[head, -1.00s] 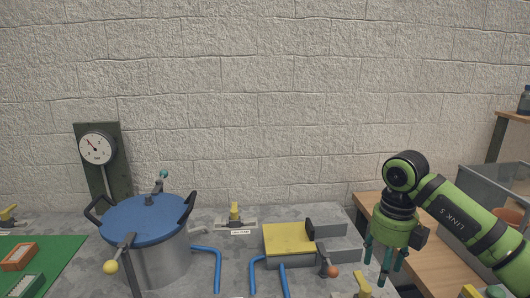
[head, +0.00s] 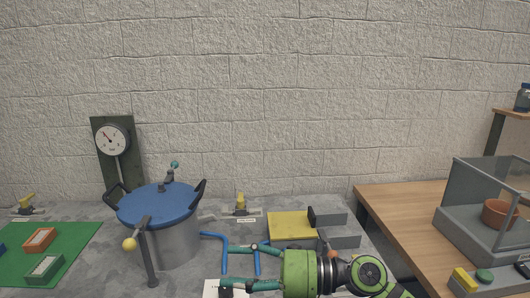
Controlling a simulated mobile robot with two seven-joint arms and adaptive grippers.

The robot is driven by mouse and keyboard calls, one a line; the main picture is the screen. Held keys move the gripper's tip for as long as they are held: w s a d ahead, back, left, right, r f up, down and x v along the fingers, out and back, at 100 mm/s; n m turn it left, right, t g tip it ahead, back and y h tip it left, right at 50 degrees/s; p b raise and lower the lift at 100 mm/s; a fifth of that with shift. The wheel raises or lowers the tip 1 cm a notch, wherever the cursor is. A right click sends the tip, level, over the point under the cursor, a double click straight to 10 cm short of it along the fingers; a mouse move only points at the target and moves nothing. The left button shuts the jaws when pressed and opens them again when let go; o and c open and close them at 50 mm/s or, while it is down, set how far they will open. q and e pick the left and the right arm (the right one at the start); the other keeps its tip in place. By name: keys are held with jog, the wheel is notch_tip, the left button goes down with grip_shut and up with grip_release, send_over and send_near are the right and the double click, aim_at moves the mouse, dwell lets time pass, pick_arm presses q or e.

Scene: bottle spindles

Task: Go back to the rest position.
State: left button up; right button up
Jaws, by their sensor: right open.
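My right gripper (head: 229,267) is low in the head view, right of the pot. Its arm comes in from the lower right, and its teal fingers point left. The fingers are spread apart, with nothing visibly held between them. They overlap the blue bent tubes (head: 224,240) in the picture; I cannot tell whether they touch them. My left gripper is out of view.
A steel pot with a blue lid (head: 158,203) stands left of the gripper. Behind the gripper is a yellow-topped block (head: 288,226). A gauge (head: 111,140) stands at the back left. A clear-sided case with a brown pot (head: 497,213) sits on the wooden table (head: 400,205).

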jog(key=w+d+r+m+t+h, duration=0.1)
jog(key=w+d+m+t+h, duration=0.3)
jog(key=m+t, duration=0.55)
jog(key=w+d+r+m+t+h, duration=0.1)
jog(key=d+m+t, duration=0.6)
jog(key=m, duration=0.4)
jog(key=s+d+f+m+g+h, duration=0.2)
jog(key=d+f+m+h, duration=0.7)
jog(key=f+m+h, duration=0.4)
jog(key=s+d+f+m+g, duration=0.1)
jog(key=s+d+f+g, duration=0.1)
jog(key=s+f+g, duration=0.65)
jog(key=s+d+f+m+g, duration=0.15)
jog(key=s+f+g, duration=0.25)
jog(key=s+f, duration=0.95)
jog(key=s+f+g, duration=0.1)
jog(key=s+f, duration=0.2)
jog(key=f, duration=0.8)
jog(key=s+f+g, duration=0.1)
jog(key=s+f, duration=0.2)
jog(key=f, duration=0.9)
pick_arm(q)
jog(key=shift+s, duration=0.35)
pick_arm(e)
jog(key=s+d+f, duration=0.3)
jog(key=s+f, duration=0.8)
jog(key=s, duration=0.3)
jog(key=shift+s+d+f+n+g, duration=0.15)
jog(key=shift+s+f+n+g, duration=0.15)
jog(key=shift+g, duration=0.1)
